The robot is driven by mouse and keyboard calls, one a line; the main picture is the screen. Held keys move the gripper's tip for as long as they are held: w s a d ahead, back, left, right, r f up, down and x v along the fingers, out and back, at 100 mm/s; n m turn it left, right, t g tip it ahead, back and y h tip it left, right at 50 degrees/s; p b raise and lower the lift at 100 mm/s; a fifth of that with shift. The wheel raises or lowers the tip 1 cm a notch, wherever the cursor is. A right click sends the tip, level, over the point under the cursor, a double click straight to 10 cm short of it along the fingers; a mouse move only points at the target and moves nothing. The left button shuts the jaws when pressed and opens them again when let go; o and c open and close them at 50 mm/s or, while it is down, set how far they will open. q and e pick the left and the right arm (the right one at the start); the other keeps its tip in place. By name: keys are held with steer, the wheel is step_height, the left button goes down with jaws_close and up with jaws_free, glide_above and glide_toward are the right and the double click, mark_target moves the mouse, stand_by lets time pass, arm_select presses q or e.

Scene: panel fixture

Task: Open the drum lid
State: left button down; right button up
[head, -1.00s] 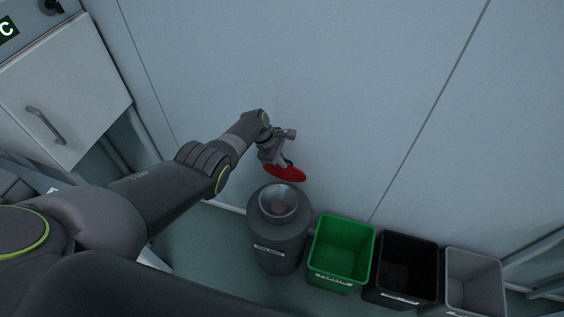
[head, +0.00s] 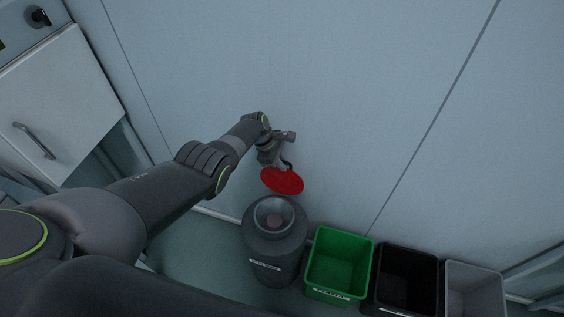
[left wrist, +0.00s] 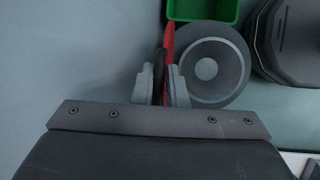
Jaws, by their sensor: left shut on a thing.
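The dark grey drum (head: 275,250) stands on the floor by the wall. Its round top is open, with a lighter funnel-like recess inside. The red round lid (head: 283,181) is off the opening, raised at the drum's wall side and tilted with its red face toward the head camera. I cannot tell whether its edge touches the drum. My left gripper (head: 285,164) is shut on the lid, above the drum's far rim. In the left wrist view the lid (left wrist: 169,42) is nearly edge-on at the fingers (left wrist: 161,84), beside the drum (left wrist: 225,90). My right gripper is not seen.
A green bin (head: 338,263), a black bin (head: 407,275) and a grey bin (head: 472,283) stand in a row right of the drum. The pale wall (head: 330,80) is close behind the arm. A white cabinet (head: 60,110) is at the left.

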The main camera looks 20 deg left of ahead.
arm_select(q)
steer(key=c, duration=1.5)
jaws_free()
steer(key=shift+w, duration=0.2)
steer(key=shift+c, duration=0.2)
steer(key=shift+s+a+r+p, duration=0.1)
steer(key=shift+r+p, duration=0.3)
steer(key=p+v, duration=0.5)
steer(key=v, duration=1.1)
steer(key=shift+r+p, duration=0.3)
steer(key=shift+p, duration=0.05)
steer(key=shift+s+a+f, duration=0.1)
steer(key=shift+a+f, duration=0.05)
steer(key=shift+a, duration=0.05)
